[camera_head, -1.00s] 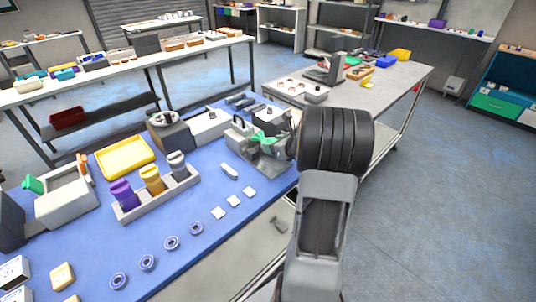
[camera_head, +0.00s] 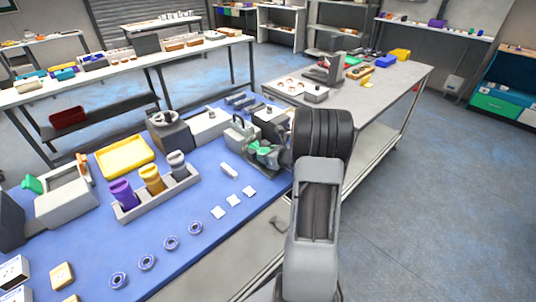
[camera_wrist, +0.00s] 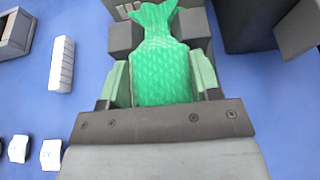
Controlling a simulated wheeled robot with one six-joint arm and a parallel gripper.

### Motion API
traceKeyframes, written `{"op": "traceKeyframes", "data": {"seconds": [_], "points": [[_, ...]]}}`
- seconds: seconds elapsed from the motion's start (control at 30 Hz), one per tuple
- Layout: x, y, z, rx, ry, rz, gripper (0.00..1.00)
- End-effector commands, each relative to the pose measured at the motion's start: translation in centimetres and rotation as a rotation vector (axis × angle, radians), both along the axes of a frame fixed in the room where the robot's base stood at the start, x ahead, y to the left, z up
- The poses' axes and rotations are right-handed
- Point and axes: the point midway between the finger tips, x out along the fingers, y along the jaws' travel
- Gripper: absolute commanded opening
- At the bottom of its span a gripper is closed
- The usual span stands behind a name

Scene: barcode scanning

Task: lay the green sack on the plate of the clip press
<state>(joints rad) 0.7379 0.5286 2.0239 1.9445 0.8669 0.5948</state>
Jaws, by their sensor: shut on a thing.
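The green sack (camera_wrist: 163,65) is held between the two fingers of my gripper (camera_wrist: 160,82) in the wrist view, its gathered neck pointing away from the wrist. In the head view the sack (camera_head: 259,147) shows in front of my dark wrist, with my gripper (camera_head: 264,157) partly hidden around it. The clip press (camera_head: 238,131) appears to be the grey device just behind the sack on the blue mat. Grey blocks (camera_wrist: 125,38) stand on both sides of the sack's neck in the wrist view. The plate is mostly covered, and I cannot tell whether the sack touches it.
A rack (camera_head: 158,193) with purple, yellow and grey containers stands to the left, with a yellow tray (camera_head: 125,157) behind it. A small white ribbed block (camera_head: 229,171) and several white squares (camera_head: 233,200) lie nearby. Blue mat is clear between them.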

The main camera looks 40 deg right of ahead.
Motion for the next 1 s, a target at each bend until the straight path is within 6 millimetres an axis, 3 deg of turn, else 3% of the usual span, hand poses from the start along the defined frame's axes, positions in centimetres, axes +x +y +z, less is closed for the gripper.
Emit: {"op": "traceKeyframes", "data": {"seconds": [0.2, 0.23, 0.47, 0.8, 1.0], "points": [[0.0, 0.0, -0.5, 0.000, -0.001, 0.000, 0.29], [0.0, 0.0, -0.3, 0.000, 0.000, 0.000, 0.60], [0.0, 0.0, -0.3, 0.000, 0.000, 0.000, 0.82], [0.0, 0.0, 0.3, 0.000, 0.000, 0.000, 0.83], [-2.9, -0.5, 1.2, -0.003, -0.002, -0.004, 0.83]]}}
